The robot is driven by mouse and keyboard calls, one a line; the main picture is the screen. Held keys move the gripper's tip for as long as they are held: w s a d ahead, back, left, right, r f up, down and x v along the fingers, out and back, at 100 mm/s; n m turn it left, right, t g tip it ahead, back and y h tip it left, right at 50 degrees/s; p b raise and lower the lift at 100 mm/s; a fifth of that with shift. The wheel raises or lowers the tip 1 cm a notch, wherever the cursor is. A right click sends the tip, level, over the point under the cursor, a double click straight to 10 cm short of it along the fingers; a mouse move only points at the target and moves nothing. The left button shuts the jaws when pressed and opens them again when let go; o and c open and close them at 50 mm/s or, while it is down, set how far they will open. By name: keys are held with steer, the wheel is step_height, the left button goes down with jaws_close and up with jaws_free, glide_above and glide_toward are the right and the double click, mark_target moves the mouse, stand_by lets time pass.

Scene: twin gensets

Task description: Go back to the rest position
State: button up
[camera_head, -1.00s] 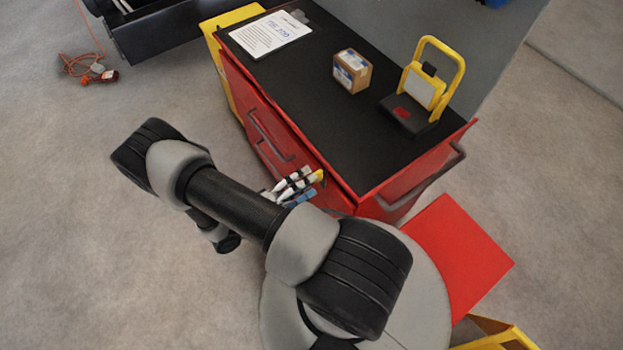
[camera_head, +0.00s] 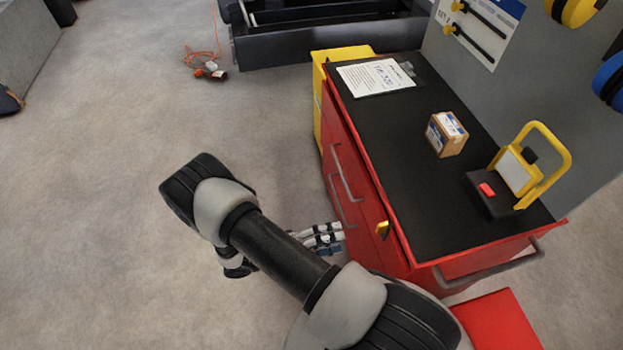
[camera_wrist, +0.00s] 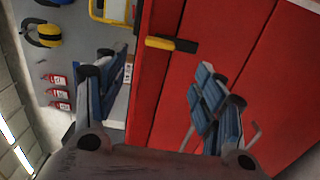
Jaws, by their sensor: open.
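My gripper (camera_head: 325,238) shows in the head view beside the front of the red cabinet (camera_head: 352,150), partly hidden behind my arm. In the wrist view my gripper (camera_wrist: 160,66) has its two blue-grey fingers spread wide, with nothing between them. A yellow part (camera_head: 382,230) sits on the cabinet's red side near its top edge, apart from the fingers in the head view. A yellow and black part (camera_wrist: 170,44) on a red face shows beyond the fingers in the wrist view.
An orange cable (camera_head: 203,65) lies on the floor. The floor left of my arm is clear.

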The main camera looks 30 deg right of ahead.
steer(key=a+r+m+g+y, duration=0.1)
steer(key=a+r+y, duration=0.1)
steer(key=r+y, duration=0.5)
steer(key=a+r+y, duration=0.2)
steer(key=r+y, duration=0.1)
steer(key=r, duration=0.9)
steer(key=s+a+r+n+t+y, duration=0.2)
steer(key=s+r+t+y, duration=0.1)
steer(key=r+t, duration=0.2)
steer(key=s+a+r+n+t+y, duration=0.1)
steer(key=s+a+r+t+y, duration=0.2)
steer(key=r, duration=0.7)
steer(key=shift+s+r+n+t+y, duration=0.25)
steer(key=shift+s+n+t+y, duration=0.2)
steer(key=shift+t+y, duration=0.4)
